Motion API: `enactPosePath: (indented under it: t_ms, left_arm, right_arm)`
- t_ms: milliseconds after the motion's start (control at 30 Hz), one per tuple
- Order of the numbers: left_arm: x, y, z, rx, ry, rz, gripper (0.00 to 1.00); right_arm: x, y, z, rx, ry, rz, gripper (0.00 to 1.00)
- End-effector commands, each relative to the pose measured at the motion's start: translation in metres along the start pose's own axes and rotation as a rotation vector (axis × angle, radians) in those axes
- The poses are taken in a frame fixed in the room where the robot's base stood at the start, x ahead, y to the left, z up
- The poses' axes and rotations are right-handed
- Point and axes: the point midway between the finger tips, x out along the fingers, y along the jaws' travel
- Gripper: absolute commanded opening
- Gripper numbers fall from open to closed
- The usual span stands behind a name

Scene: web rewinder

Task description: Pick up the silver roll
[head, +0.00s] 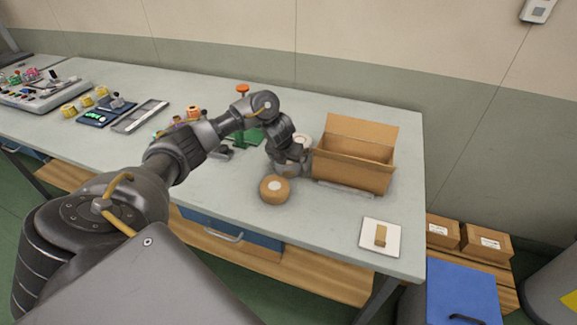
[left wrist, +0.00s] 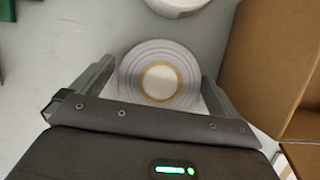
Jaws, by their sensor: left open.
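The silver roll (left wrist: 180,57), grey with a tan core ring and a pale centre, lies flat in the left wrist view. It sits between the two spread fingers of my left gripper (left wrist: 157,75); whether they touch its sides I cannot tell. In the head view my left gripper (head: 291,160) points down at the table beside the open cardboard box, and the roll there is mostly hidden by it. My right gripper is in neither view.
A cardboard box (head: 352,175) stands open just right of the gripper. A brown roll (head: 274,190) lies in front of it, and a white roll (head: 304,139) behind. A white plate (head: 368,246) with a small brown block lies front right. Green equipment (head: 243,136) stands left.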

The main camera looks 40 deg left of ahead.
Motion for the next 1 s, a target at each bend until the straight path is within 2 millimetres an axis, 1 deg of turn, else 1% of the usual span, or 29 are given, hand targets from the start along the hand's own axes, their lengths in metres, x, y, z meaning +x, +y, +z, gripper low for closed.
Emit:
enactPosePath:
  t_ms: [33,400,633,767,867,967,1000]
  left_arm:
    - [0.0,0.0,0.0,0.0,0.0,0.0,1.0]
    - [0.0,0.0,0.0,0.0,0.0,0.0,0.53]
    - [-0.002,0.0,0.001,-0.001,-0.002,-0.001,0.53]
    - [-0.007,0.0,0.004,0.0,-0.004,-0.002,0.53]
    - [-0.017,0.0,0.008,-0.001,-0.004,-0.002,0.53]
    - [-0.033,0.0,0.015,-0.001,-0.005,-0.001,0.53]
    - [-0.045,-0.001,0.015,0.004,-0.006,0.0,0.53]
  right_arm:
    - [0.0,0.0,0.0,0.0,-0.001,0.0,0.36]
    - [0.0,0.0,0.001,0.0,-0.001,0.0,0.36]
    - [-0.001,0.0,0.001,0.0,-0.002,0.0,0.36]
    - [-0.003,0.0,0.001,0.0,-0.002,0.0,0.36]
    - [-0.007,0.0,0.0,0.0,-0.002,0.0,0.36]
    - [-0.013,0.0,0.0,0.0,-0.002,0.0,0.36]
    - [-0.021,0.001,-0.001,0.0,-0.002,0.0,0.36]
